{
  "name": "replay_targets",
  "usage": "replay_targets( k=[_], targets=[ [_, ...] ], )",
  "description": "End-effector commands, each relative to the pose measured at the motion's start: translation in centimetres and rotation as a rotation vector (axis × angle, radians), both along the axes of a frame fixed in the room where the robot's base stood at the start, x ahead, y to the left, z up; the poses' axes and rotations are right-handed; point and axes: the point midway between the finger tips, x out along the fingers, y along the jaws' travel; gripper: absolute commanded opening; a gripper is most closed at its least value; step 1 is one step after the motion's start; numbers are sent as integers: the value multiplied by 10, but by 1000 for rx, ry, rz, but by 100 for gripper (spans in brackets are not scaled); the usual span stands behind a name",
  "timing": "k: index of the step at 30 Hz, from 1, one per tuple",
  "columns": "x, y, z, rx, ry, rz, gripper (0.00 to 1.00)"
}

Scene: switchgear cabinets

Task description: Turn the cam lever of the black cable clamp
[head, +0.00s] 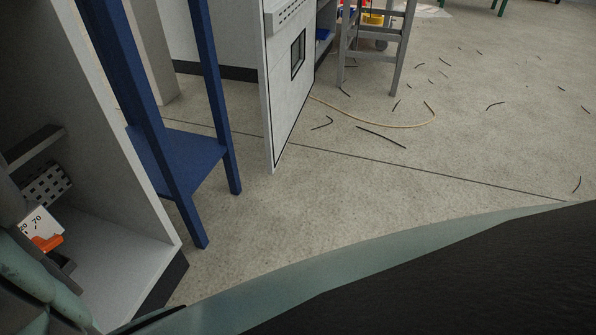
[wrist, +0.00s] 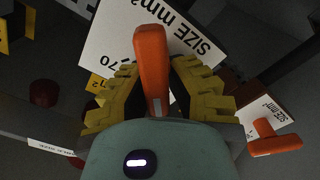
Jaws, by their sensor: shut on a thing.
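In the wrist view an orange cam lever (wrist: 151,58) stands up between the two yellow ribbed fingers of my gripper (wrist: 157,84). My gripper is shut on this lever. A white size label (wrist: 100,40) with black print lies behind the lever. A second orange lever (wrist: 275,140) is to the right, apart from the fingers, beside another white label (wrist: 276,112). The clamp body under the held lever is hidden by my gripper and shadow. In the head view an orange lever (head: 48,242) and a white label (head: 40,222) show inside the left cabinet; my gripper cannot be made out there.
The left cabinet's side wall (head: 125,190) is close to my arm. A dark red round part (wrist: 43,93) is left of the fingers. A blue stand (head: 185,165), a grey cabinet door (head: 285,90) and a grey ladder (head: 378,40) stand beyond.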

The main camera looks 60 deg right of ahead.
Motion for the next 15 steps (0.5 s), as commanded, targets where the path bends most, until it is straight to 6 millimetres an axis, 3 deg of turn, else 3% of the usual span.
replay_targets(
  k=[1,15],
  targets=[
    [-2,-3,-9,-39,11,-3,0],
    [-2,0,-13,-345,-78,-2,0]
  ],
)
